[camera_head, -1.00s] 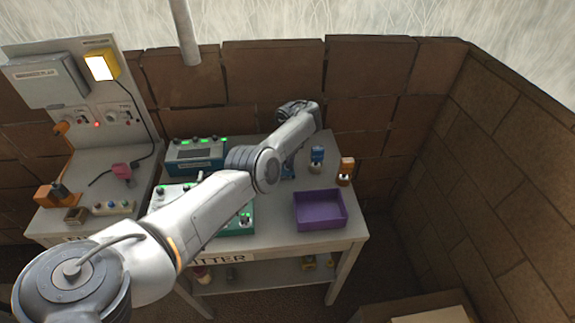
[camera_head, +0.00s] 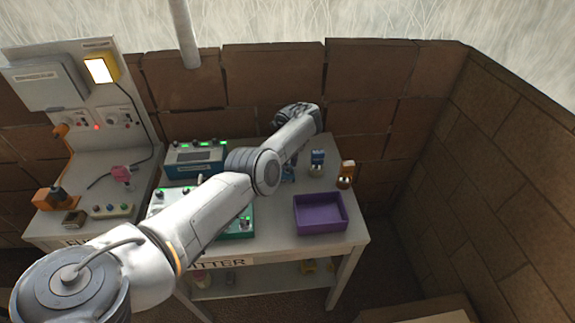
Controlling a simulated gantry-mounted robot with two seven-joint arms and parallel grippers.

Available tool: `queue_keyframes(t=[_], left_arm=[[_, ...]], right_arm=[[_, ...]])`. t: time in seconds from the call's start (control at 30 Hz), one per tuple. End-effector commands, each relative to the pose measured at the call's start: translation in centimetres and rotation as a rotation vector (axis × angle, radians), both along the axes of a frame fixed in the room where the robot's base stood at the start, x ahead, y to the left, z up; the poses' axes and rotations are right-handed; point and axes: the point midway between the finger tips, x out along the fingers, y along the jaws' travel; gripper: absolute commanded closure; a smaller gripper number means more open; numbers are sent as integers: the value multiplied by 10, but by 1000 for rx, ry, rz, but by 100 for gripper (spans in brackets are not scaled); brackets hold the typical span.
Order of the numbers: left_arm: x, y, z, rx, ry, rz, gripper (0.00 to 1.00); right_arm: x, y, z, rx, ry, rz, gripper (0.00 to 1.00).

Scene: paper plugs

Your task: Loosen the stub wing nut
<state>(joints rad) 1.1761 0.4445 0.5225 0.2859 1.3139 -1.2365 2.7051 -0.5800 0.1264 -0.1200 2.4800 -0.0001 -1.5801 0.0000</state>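My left arm reaches in from the lower left across the table (camera_head: 285,243), with its wrist (camera_head: 297,115) bent down near the back edge. My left gripper is mostly hidden behind its own forearm, and its fingers cannot be made out. A small blue part (camera_head: 288,175) shows just below the wrist; I cannot tell what it belongs to. A blue-topped fitting (camera_head: 317,157) and an orange-topped fitting (camera_head: 346,168) stand upright to the right of it. The stub wing nut cannot be picked out. My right gripper is not in view.
A purple tray (camera_head: 320,228) sits empty at the front right. A teal box with green lights (camera_head: 195,158) stands at the back left. A green-edged panel (camera_head: 238,230) lies partly under my forearm. A side bench with a switch board (camera_head: 100,95) is at left.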

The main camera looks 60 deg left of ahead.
Motion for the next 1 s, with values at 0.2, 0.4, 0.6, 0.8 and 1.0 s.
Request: queue_keyframes(t=[0.2, 0.4, 0.6, 0.8, 1.0], left_arm=[[0, 0, 0, 0, 0, 0, 68], [0, 0, 2, 0, 0, 0, 68], [0, 0, 11, -1, -1, -1, 68], [0, 0, 26, 0, -1, 1, 68], [0, 0, 38, 0, 0, 0, 68]], right_arm=[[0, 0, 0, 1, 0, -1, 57], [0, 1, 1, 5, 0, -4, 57], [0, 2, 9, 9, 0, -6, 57], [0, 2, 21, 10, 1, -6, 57], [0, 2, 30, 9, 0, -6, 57]])
